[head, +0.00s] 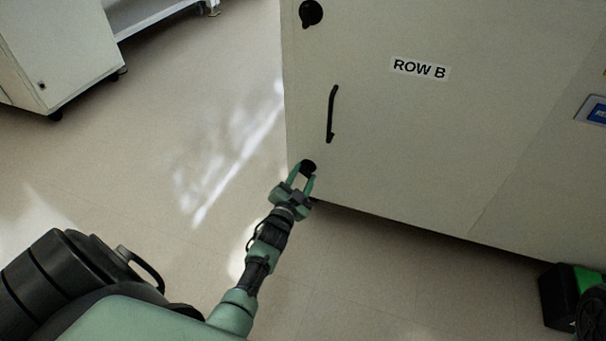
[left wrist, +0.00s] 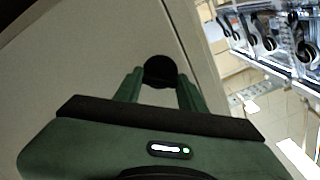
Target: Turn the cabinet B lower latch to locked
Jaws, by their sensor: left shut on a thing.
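The cabinet (head: 400,130) marked ROW B stands at the right with its pale door facing me. Its lower latch (head: 308,166) is a black round knob low near the door's left edge. My left gripper (head: 301,179) is shut on this latch, one finger on each side. In the left wrist view the latch (left wrist: 160,70) shows dark between the two green fingers (left wrist: 159,88). The fingers and the viewing angle hide part of the latch, so I cannot tell which way it is turned. My right gripper is not in view.
A black upper latch (head: 311,12) and a black vertical handle (head: 332,114) are on the same door above. Another cabinet (head: 60,50) stands at the far left. A black and green object (head: 562,292) is on the floor at lower right. The floor left of the cabinet is clear.

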